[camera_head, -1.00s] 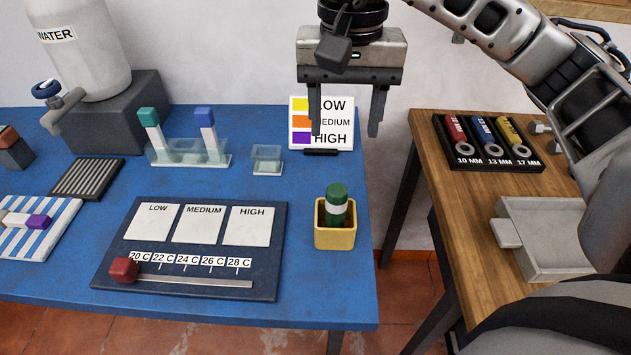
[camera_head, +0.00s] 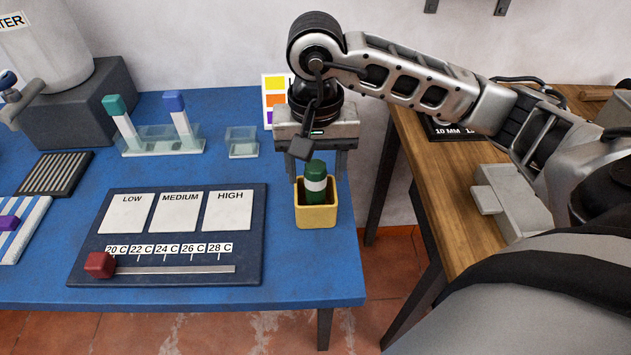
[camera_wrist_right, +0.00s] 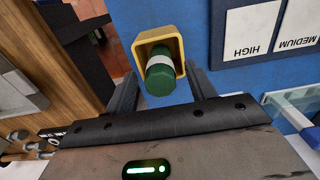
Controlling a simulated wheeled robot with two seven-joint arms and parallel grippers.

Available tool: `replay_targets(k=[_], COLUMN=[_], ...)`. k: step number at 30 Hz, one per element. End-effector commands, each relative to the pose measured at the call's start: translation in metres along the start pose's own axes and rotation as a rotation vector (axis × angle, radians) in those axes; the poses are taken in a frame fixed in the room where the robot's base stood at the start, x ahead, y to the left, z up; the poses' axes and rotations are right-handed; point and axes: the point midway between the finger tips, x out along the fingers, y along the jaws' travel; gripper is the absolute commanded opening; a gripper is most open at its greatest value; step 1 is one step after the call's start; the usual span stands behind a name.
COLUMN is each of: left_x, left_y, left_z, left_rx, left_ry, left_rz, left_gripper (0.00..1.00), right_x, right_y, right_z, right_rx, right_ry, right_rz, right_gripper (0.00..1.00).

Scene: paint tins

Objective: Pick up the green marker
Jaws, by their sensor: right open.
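The green marker (camera_head: 316,182) has a white band and stands upright in a small yellow cup (camera_head: 317,217) near the right side of the blue table. In the right wrist view the marker (camera_wrist_right: 160,74) and the yellow cup (camera_wrist_right: 177,40) lie beyond the gap between the two open fingers (camera_wrist_right: 162,88). The fingers appear apart from the marker. My left gripper is not in view.
A dark board (camera_head: 172,279) with a red slider (camera_head: 99,265) lies left of the cup. Clear holders (camera_head: 242,150) and a colour card (camera_head: 273,88) stand behind. A wooden table (camera_head: 436,200) is at the right, with a gap between the tables.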

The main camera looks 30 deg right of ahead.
Motion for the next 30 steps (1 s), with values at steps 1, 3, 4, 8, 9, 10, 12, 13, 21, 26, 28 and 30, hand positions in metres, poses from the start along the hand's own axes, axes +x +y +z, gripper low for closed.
replay_targets(k=[1,3,4,8,9,10,12,13,21,26,28,30], left_x=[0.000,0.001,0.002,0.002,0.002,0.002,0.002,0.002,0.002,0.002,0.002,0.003], left_y=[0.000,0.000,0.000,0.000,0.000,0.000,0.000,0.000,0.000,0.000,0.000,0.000], left_z=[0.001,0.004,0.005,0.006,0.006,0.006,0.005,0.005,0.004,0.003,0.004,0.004], left_rx=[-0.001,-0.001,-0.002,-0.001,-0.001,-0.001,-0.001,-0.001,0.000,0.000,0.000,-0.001], left_ry=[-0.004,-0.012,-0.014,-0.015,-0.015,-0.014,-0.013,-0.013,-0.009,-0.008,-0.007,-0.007], left_rz=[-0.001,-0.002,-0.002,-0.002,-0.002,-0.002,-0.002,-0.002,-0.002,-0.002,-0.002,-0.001], left_gripper=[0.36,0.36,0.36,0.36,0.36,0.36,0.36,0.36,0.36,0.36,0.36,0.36], right_x=[0.007,0.013,0.015,0.018,0.018,0.018,0.018,0.018,0.017,0.017,0.015,0.011], right_y=[0.000,0.000,0.000,0.000,0.000,0.000,0.000,0.000,0.000,0.000,0.000,-0.001], right_z=[0.000,0.000,0.000,0.000,0.000,0.000,0.000,0.000,0.000,0.000,-0.001,-0.001], right_rx=[0.002,0.002,0.001,0.000,0.000,0.000,0.000,0.000,0.000,0.000,0.000,0.001], right_ry=[-0.003,-0.001,-0.001,0.001,0.001,0.001,0.001,0.001,0.001,0.001,0.002,0.004], right_rz=[0.002,0.001,0.001,-0.001,-0.001,-0.001,-0.001,-0.001,-0.001,-0.001,-0.002,-0.003], right_gripper=[0.55,0.55,0.55,0.55,0.55,0.55,0.50,0.42,0.07,0.07,0.07,0.07])
